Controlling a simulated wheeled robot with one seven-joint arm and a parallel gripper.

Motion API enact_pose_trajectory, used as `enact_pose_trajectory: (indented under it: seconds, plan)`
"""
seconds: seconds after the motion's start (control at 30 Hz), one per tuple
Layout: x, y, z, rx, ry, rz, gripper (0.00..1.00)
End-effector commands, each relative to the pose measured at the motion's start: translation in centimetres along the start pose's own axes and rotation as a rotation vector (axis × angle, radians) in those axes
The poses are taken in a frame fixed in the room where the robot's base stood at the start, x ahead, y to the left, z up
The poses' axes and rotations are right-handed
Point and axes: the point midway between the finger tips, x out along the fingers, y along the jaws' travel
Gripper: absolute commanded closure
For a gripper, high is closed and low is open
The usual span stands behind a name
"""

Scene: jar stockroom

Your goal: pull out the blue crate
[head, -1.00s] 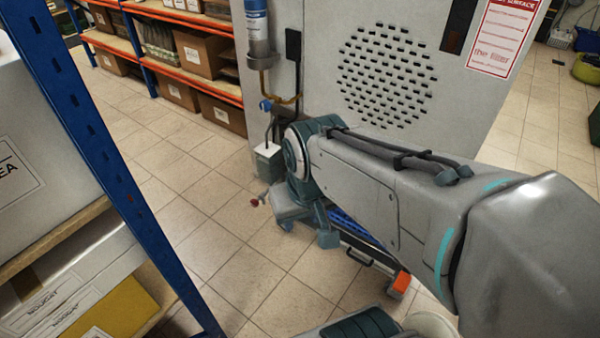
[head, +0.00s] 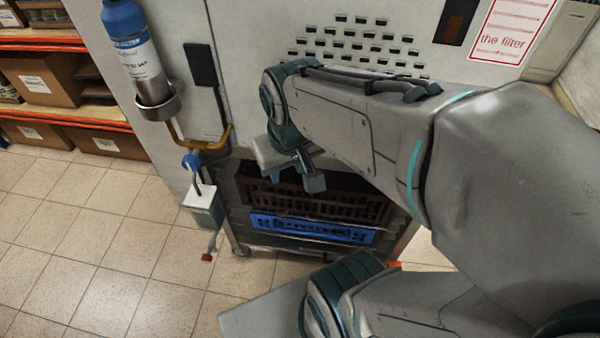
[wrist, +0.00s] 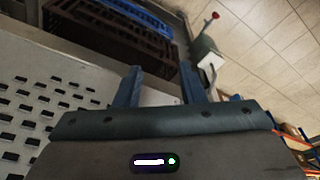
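The blue crate (head: 312,229) sits in the low opening of the grey cabinet in the head view, below a dark brown crate (head: 325,197). Its slotted front is partly in view; my arm stands above and in front of the opening. In the wrist view the blue crate (wrist: 140,14) shows at the top edge, beside the brown crate (wrist: 112,38). My gripper (wrist: 160,70) is open, its two fingers well apart and nothing between them. It is near the cabinet front, apart from the blue crate.
The grey cabinet (head: 250,60) carries a blue bottle (head: 130,40) in a metal holder and a yellow pipe. A small white-topped box (head: 203,207) with a red-tipped lever hangs left of the opening. Shelves with cartons (head: 45,85) stand far left. The tiled floor (head: 70,240) is clear.

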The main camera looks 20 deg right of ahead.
Motion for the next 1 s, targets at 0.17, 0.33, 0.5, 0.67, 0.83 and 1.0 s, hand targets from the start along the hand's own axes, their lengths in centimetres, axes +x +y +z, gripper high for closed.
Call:
enact_pose_trajectory:
  seconds: [0.17,0.33,0.5,0.67,0.83,1.0]
  plan:
    - [5.0,-0.1,-0.1,-0.226,-0.129,0.04,0.64]
    - [11.3,0.3,-0.3,-0.54,-0.314,0.086,0.64]
    - [17.5,0.4,-0.5,-0.869,-0.506,0.112,0.64]
    - [23.6,0.4,-0.5,-1.178,-0.698,0.118,0.64]
    - [29.9,0.1,-0.3,-1.491,-0.907,0.105,0.64]
    - [36.1,-0.2,-0.1,-1.777,-1.119,0.076,0.64]
